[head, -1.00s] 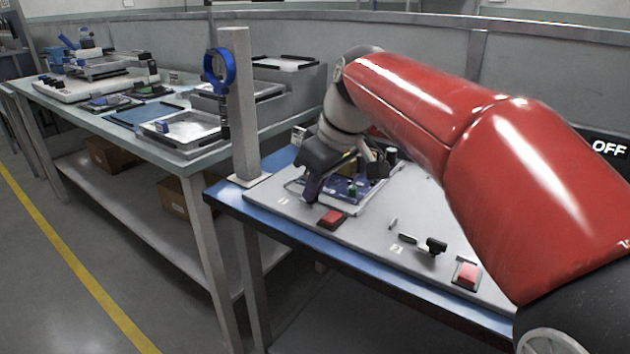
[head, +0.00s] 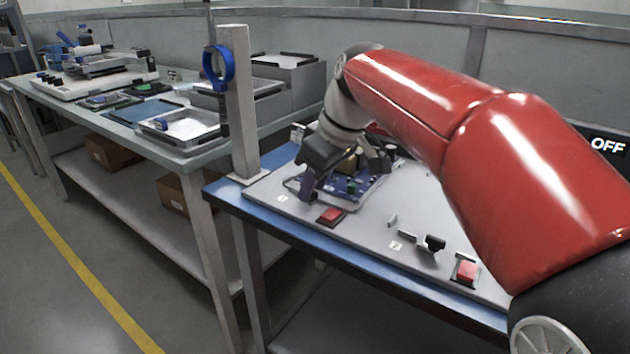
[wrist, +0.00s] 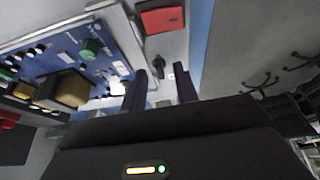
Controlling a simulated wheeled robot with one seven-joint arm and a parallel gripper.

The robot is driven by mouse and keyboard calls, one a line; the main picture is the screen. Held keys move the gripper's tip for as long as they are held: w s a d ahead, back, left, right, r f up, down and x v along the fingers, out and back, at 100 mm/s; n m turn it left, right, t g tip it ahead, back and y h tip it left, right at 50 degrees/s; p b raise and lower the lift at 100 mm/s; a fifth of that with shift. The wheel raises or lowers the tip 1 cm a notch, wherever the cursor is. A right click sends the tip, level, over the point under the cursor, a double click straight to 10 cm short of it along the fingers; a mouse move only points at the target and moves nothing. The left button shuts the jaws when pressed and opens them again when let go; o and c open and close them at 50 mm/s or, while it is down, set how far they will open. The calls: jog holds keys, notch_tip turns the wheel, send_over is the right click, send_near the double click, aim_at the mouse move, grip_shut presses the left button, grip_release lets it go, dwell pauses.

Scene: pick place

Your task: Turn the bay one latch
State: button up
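The bay one latch is a small black handle (wrist: 157,66) on the grey panel, in the wrist view just below a red button. My gripper (wrist: 164,80) has its two dark purple fingers apart, and the handle shows in the gap between their tips. I cannot tell whether a finger touches it. In the head view my gripper (head: 304,190) is low over the panel beside the "1" label (head: 282,198), and it hides the latch there.
A blue circuit board (head: 350,188) lies right beside my gripper. A red button (head: 331,216) is close in front of it. Bay two has another black latch (head: 433,243) and red button (head: 466,270). A grey post (head: 240,110) with a blue ring stands to the left.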

jog(key=v, duration=0.7)
jog(key=shift+r+p, duration=0.35)
jog(key=shift+p, duration=0.1)
jog(key=shift+d, duration=0.15)
